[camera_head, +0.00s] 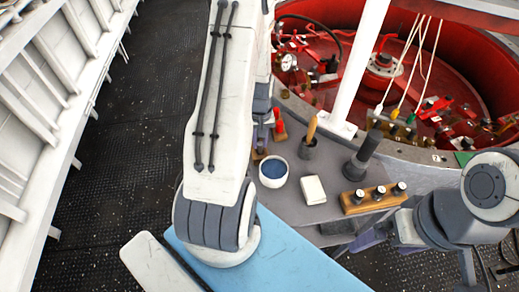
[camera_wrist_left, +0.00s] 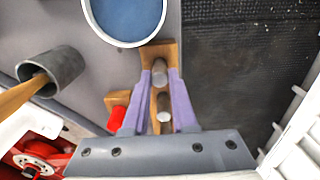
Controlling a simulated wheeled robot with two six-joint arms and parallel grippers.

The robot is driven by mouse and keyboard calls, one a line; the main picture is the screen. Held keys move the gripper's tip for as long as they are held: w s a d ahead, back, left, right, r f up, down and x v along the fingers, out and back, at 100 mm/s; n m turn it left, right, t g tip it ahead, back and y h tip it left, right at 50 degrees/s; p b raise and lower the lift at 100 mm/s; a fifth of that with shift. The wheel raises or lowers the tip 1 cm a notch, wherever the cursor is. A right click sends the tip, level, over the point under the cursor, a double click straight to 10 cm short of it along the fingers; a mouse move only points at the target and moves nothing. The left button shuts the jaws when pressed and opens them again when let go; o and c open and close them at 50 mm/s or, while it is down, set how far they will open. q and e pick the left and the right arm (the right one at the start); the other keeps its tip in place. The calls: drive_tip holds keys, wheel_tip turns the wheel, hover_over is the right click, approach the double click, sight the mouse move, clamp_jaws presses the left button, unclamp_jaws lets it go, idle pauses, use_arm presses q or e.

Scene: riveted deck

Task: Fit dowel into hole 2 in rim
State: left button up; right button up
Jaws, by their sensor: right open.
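Grey dowels stand in a wooden block; one (camera_wrist_left: 160,72) is between my left gripper's fingertips, another (camera_wrist_left: 163,108) is nearer the palm. My left gripper (camera_wrist_left: 160,75) has purple fingers either side of the dowel; whether they touch it is unclear. In the head view this gripper (camera_head: 262,136) is mostly hidden behind my left arm. My right gripper (camera_head: 385,243) is open, low beside the table's right front edge, and partly hidden.
A white post (camera_head: 357,65) stands at the rim.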

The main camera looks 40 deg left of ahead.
use_arm(q)
clamp_jaws()
drive_tip(key=shift+r, duration=0.1)
drive_tip(key=shift+r+p, duration=2.3)
drive_tip(key=shift+r, duration=0.35)
drive_tip(key=shift+d+f, duration=0.1)
